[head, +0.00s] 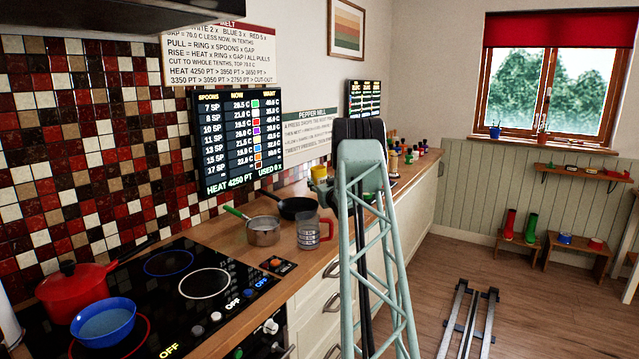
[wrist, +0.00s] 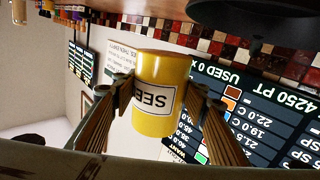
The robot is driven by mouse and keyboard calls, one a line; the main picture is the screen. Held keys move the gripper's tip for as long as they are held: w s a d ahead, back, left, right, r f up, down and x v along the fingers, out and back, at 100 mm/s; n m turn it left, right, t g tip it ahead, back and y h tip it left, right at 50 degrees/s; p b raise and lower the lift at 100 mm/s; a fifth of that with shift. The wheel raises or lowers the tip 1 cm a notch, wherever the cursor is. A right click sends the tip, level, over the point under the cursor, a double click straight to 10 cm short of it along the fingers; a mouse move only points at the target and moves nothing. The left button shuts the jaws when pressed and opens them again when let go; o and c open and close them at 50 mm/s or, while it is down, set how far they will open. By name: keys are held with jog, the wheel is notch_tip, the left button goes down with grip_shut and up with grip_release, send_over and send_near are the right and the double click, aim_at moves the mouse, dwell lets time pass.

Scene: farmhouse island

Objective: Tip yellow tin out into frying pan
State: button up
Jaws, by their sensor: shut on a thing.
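A yellow tin (wrist: 160,85) with a white lettered label is between the two fingers of my gripper (wrist: 160,100), which is shut on its sides. In the head view the tin (head: 319,172) shows small, above the worktop and just beyond the frying pan. My gripper in the head view is largely hidden behind my arm. The black frying pan (head: 298,208) sits on the wooden worktop at the back, near the tiled wall. A dark round thing at the top right of the wrist view looks like part of the pan. The inside of the tin is hidden.
The hob (head: 170,290) holds a red pot (head: 70,290) and a blue bowl (head: 103,322). Several small jars stand farther back.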

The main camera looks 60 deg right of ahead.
jog(key=shift+s+f+b, duration=0.1)
jog(key=shift+f+b, duration=0.05)
jog(key=shift+b, duration=0.2)
jog(key=shift+s+d+f+n+b, duration=0.15)
jog(key=shift+f+n+b, duration=0.25)
jog(key=shift+f+b, duration=0.35)
jog(key=shift+s+d+f+n+b, duration=0.1)
jog(key=shift+f+n+b, duration=0.4)
jog(key=shift+f, duration=0.3)
jog(key=shift+s+d+r+n, duration=0.2)
jog(key=shift+d+r+n, duration=0.05)
jog(key=shift+n, duration=0.5)
jog(key=shift+s+d+r+n, duration=0.15)
jog(key=shift+d+r+n, duration=0.05)
jog(key=shift+n, duration=0.55)
jog(key=shift+s+d+f+n, duration=0.1)
jog(key=shift+f+n, duration=0.3)
jog(key=shift+n, duration=0.3)
jog(key=shift+s+d+f+n, duration=0.1)
jog(key=shift+f+n, duration=0.3)
jog(key=shift+n, duration=0.3)
jog(key=shift+s+d+f+n, duration=0.1)
jog(key=shift+f+n, duration=0.15)
jog(key=shift+n, duration=0.4)
jog(key=shift+f+n, duration=0.2)
jog(key=shift+n, duration=0.45)
jog(key=shift+f, duration=0.15)
jog(key=shift+r+n, duration=0.2)
jog(key=shift+n, duration=0.7)
